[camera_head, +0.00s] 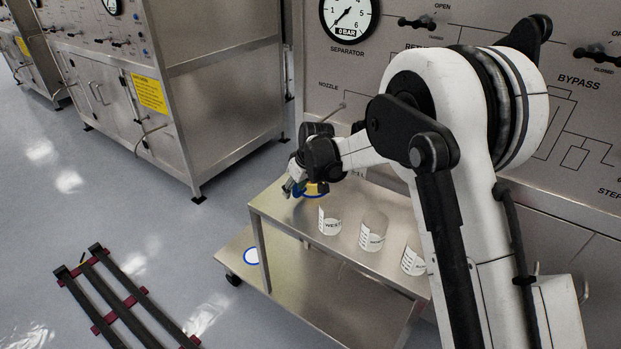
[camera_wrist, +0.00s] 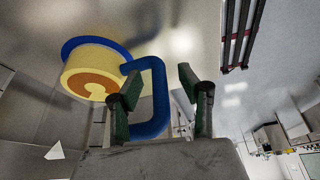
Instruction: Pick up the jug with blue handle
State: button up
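The jug with blue handle (camera_wrist: 95,72) shows in the upper left of the wrist view, with a yellow body, an orange patch and a blue rim. Its blue handle (camera_wrist: 158,95) reaches into the space between the two fingers of my gripper (camera_wrist: 158,82), and the left finger partly overlaps it. The fingers are apart, with a gap on the right of the handle. In the head view, my gripper (camera_head: 290,187) is at the cart's far left end, beside the yellow and blue jug (camera_head: 316,189), which is mostly hidden behind my wrist. Contact cannot be told.
Several clear beakers (camera_head: 329,222) stand in a row on the metal cart (camera_head: 290,232), right of the jug. Control panels stand behind. A dark rack (camera_head: 125,297) lies on the open floor at left.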

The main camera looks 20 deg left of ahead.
grip_shut()
jog(key=shift+r, duration=0.15)
